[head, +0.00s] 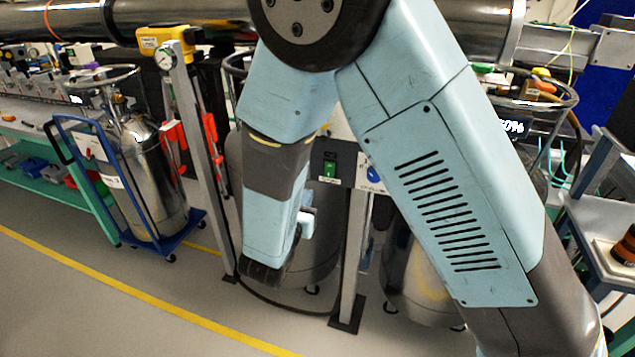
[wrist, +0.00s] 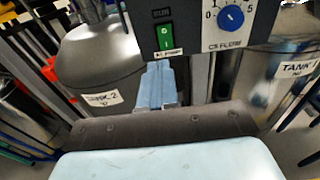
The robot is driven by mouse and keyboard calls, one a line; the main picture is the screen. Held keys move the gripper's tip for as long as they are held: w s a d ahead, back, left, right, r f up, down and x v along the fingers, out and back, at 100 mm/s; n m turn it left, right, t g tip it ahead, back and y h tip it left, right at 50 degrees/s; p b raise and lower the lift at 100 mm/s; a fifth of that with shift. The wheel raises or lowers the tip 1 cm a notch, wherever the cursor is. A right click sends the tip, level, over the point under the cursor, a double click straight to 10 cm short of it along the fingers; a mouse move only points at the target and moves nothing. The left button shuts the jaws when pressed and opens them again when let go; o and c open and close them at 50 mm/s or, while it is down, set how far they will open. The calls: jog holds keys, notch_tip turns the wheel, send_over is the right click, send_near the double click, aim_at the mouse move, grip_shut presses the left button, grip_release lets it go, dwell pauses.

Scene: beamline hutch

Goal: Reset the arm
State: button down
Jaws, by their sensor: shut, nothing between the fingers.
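My arm is bent in front of the head view. Its upper links rise to a dark joint at the top, and the forearm hangs down to a dark wrist end low in the middle. The fingers cannot be made out in the head view. In the wrist view my gripper (wrist: 157,72) shows as two pale blue fingers side by side. They are shut with nothing between them, and they point toward the control panel (wrist: 190,28) without visibly holding anything.
The panel has a green switch (wrist: 165,35) and a blue dial (wrist: 231,17). Steel tanks stand behind the arm, labelled TANK 2 (wrist: 95,75) and TANK 1 (wrist: 285,85). A steel dewar on a blue cart (head: 150,190) stands left. Grey floor (head: 110,300) lies open at lower left.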

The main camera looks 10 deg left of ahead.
jog(key=w+d+r+m+g+h, duration=0.1)
jog(key=d+r+m+g+h, duration=0.25)
jog(key=d+m, duration=0.45)
jog(key=d+r+m+g+h, duration=0.25)
jog(key=d+r, duration=0.25)
jog(key=d, duration=0.6)
jog(key=w+d+r+m+g+h, duration=0.1)
jog(key=d+r+m+g+h, duration=0.25)
jog(key=d+m, duration=0.45)
jog(key=s+d+r+m+g+y, duration=0.1)
jog(key=s+d+r+m+y, duration=0.4)
jog(key=s+m, duration=0.3)
jog(key=s+d+r+m+g+y, duration=0.1)
jog(key=s+d+r+m+y, duration=0.5)
jog(key=s+d+m, duration=0.2)
jog(key=shift+s+d+r, duration=0.15)
jog(key=shift+s+d, duration=0.05)
jog(key=shift+s, duration=0.05)
jog(key=shift+m, duration=0.25)
